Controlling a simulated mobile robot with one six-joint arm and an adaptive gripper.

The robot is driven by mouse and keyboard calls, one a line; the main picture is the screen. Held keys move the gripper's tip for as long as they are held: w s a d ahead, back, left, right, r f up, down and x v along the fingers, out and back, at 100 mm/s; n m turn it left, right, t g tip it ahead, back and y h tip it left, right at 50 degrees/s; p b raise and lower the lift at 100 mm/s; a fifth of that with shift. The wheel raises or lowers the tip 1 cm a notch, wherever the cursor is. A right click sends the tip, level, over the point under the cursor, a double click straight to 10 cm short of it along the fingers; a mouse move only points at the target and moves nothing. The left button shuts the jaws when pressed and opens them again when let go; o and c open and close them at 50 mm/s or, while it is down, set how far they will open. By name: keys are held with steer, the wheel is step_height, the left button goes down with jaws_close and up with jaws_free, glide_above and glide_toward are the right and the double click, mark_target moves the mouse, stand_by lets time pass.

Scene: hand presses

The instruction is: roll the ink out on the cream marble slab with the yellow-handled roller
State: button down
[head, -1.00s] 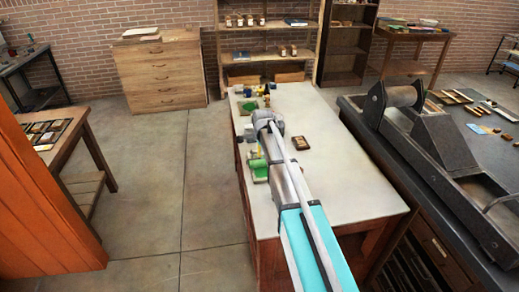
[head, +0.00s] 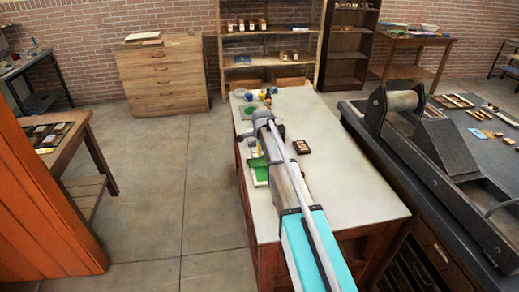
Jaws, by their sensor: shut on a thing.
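A pale slab (head: 261,184) with a patch of green ink (head: 259,171) lies by the left edge of the long pale table, partly covered by my arm. I cannot tell its marble colour well at this size. My gripper (head: 260,141) hangs from the wrist just beyond the slab, mostly hidden by my arm. It is shut on the yellow-handled roller, of which a bit of yellow handle (head: 259,150) shows. The roller's drum is hidden or too small to make out, so I cannot tell whether it touches the ink.
More green (head: 247,108) and several small bottles and jars (head: 266,97) stand at the table's far end. A small dark-framed block (head: 301,147) lies right of my arm. The table's right side is clear. A large press (head: 436,150) stands on the dark bench at right.

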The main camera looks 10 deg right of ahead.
stand_by(0.3)
steer(key=shift+w, duration=1.9)
steer(key=shift+w, duration=1.6)
steer(key=shift+s, duration=0.15)
steer(key=shift+s, duration=1.7)
steer(key=shift+s, duration=1.8)
